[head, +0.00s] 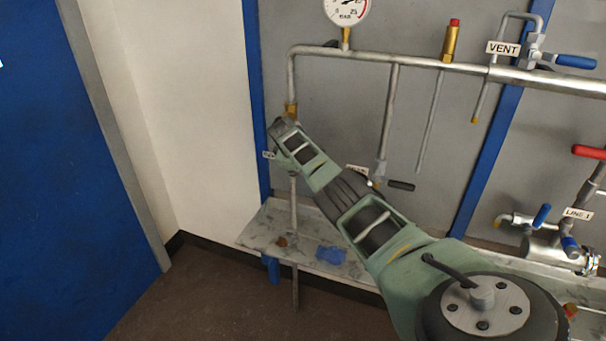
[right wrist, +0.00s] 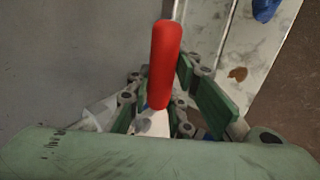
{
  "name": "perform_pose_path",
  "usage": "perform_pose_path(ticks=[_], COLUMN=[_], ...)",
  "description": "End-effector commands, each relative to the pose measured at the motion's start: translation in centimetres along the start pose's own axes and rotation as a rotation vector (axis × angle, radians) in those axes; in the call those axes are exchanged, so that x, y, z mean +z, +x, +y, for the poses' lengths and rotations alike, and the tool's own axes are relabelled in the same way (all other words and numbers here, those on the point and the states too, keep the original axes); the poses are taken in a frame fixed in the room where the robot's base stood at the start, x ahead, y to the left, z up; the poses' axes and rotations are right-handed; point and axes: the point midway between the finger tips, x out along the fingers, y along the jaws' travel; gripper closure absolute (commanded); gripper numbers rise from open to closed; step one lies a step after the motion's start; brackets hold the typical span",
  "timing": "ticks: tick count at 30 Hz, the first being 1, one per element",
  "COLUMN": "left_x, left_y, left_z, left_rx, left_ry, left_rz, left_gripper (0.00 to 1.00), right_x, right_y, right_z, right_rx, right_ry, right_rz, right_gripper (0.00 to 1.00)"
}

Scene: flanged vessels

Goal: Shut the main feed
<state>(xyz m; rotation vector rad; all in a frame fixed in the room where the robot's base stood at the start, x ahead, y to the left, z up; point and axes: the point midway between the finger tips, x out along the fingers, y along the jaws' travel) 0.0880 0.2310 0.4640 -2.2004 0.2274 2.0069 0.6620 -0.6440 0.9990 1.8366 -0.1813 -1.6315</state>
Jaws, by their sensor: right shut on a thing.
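A red lever handle (right wrist: 166,55) stands between the fingers of my right gripper (right wrist: 160,92) in the right wrist view. The gripper is shut on it, and the handle's end sticks out past the fingers. In the head view my right arm comes from the lower right, and its gripper end (head: 284,130) is at the left vertical pipe (head: 293,200), just below a brass fitting (head: 291,109). The arm hides the red handle and the valve body there. A white label (head: 268,155) beside it is mostly covered and unreadable. My left gripper is not in view.
A long horizontal pipe (head: 420,62) carries a gauge (head: 346,8), a brass relief fitting (head: 449,40) and a blue-handled VENT valve (head: 575,62). Another red handle (head: 589,152) and LINE 1 valves are at right. A stained shelf (head: 262,225) with a blue cloth (head: 331,255) lies below.

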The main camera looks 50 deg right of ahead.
Motion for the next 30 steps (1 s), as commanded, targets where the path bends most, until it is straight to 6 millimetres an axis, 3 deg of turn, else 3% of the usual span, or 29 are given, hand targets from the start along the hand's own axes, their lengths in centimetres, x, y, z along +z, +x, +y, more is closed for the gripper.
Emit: perform_pose_path(ticks=[14, 15, 21, 30], left_x=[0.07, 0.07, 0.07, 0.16], left_y=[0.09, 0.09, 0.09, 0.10], left_z=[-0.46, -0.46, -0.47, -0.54], left_rx=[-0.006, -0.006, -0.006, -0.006], left_ry=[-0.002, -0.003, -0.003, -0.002], left_rz=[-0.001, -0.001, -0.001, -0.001], left_gripper=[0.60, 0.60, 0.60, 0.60], right_x=[0.00, -0.01, -0.02, -0.02], right_y=[-0.12, -0.13, -0.12, -0.11], right_z=[0.06, 0.07, 0.07, 0.06], right_rx=[0.002, 0.002, 0.002, 0.001], right_ry=[-0.015, -0.015, -0.012, -0.010], right_rz=[-0.013, -0.013, -0.012, -0.011], right_gripper=[1.00, 0.80, 0.62, 0.61])
